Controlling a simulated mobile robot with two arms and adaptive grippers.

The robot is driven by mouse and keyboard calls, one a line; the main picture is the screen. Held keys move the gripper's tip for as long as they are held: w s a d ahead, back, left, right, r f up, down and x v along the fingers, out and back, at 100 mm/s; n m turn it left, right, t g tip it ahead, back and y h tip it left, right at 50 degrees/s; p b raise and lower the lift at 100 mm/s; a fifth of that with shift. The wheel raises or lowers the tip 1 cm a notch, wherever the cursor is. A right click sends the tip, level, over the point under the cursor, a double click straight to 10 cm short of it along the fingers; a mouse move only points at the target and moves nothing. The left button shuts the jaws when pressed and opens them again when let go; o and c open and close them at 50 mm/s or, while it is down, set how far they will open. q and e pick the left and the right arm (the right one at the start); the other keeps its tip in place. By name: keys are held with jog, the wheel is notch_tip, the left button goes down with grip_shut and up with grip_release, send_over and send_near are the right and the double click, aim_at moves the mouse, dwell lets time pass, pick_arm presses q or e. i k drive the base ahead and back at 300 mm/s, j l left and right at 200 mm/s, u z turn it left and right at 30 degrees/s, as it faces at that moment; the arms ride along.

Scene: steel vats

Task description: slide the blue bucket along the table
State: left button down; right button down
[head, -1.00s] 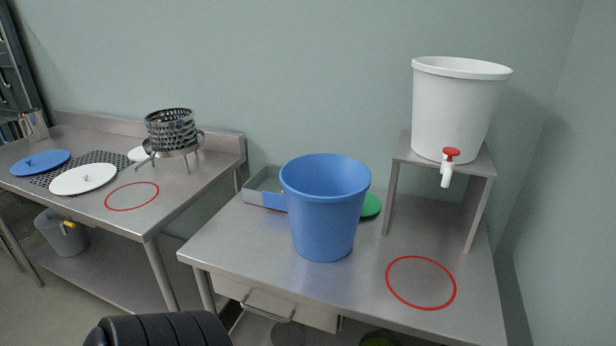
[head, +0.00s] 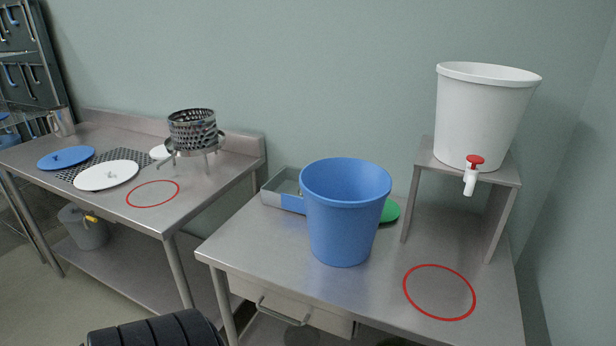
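The blue bucket (head: 343,220) stands upright on the right steel table (head: 270,255), left of a red ring (head: 439,292) marked on the tabletop. The bucket is apart from the ring, and its open top faces up. Neither of my grippers shows in the head view, and nothing touches the bucket from my side. A black ribbed part of my own body (head: 155,332) shows at the bottom left.
A white bucket (head: 484,115) with a red-handled tap stands on a steel stand (head: 503,205). A grey tray (head: 284,189) and a green disc (head: 390,211) lie behind the blue bucket. The left table (head: 205,196) holds lids and a perforated basket (head: 193,131).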

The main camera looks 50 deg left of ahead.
aim_at(345, 198)
jog(key=j+u, duration=0.1)
jog(key=u, duration=0.35)
jog(key=i+u, duration=0.15)
jog(key=u, duration=0.25)
jog(key=i+u, duration=0.1)
jog(key=u, duration=0.75)
jog(key=i+l, duration=0.15)
jog(key=i, duration=0.3)
jog(key=j+u, duration=0.05)
